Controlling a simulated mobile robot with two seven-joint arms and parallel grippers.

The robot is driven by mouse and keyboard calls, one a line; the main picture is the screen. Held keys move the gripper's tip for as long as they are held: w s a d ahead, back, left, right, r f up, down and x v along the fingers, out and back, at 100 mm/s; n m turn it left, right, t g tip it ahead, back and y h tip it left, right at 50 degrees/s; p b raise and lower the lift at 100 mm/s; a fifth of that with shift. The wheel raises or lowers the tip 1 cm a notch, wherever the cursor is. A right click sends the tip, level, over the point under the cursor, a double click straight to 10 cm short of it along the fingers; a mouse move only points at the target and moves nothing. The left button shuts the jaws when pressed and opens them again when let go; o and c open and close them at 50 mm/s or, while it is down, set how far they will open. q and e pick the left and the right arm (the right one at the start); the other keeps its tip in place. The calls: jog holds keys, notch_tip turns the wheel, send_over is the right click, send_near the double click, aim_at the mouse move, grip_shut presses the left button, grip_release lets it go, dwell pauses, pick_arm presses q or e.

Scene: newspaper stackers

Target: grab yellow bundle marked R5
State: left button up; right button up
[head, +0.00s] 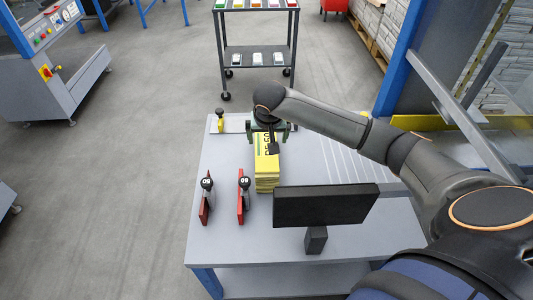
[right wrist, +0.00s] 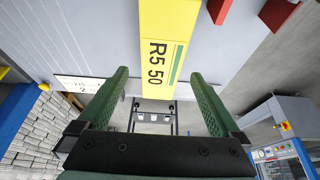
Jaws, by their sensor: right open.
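The yellow bundle (head: 267,172) lies on the grey table (head: 225,165), its long side running away from me. In the right wrist view the bundle (right wrist: 166,38) shows the marking "R5 50" and a green stripe. My right gripper (head: 269,134) is above the far part of the bundle and hides some of it. In the right wrist view the green fingers of my right gripper (right wrist: 159,74) are spread apart, with the yellow strip between them and nothing held. I cannot tell whether a finger touches the bundle. My left gripper is not in view.
Two red upright pieces with black knobs (head: 205,205) (head: 242,203) stand left of the bundle. A black screen (head: 325,204) stands at the near right. A small yellow-and-black item (head: 220,121) is at the far left. A cart (head: 255,50) stands beyond the table.

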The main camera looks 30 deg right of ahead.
aim_at(266, 154)
jog(key=shift+w+b+x, duration=0.15)
jog(key=shift+w+x, duration=0.1)
jog(key=shift+x, duration=1.7)
jog(key=shift+w+b+x, duration=0.15)
jog(key=shift+w+x, duration=0.1)
jog(key=shift+x, duration=1.7)
jog(key=shift+r, duration=0.2)
jog(key=shift+c, duration=0.2)
grip_shut()
jog(key=shift+w+d+r, duration=0.1)
jog(key=shift+r, duration=0.1)
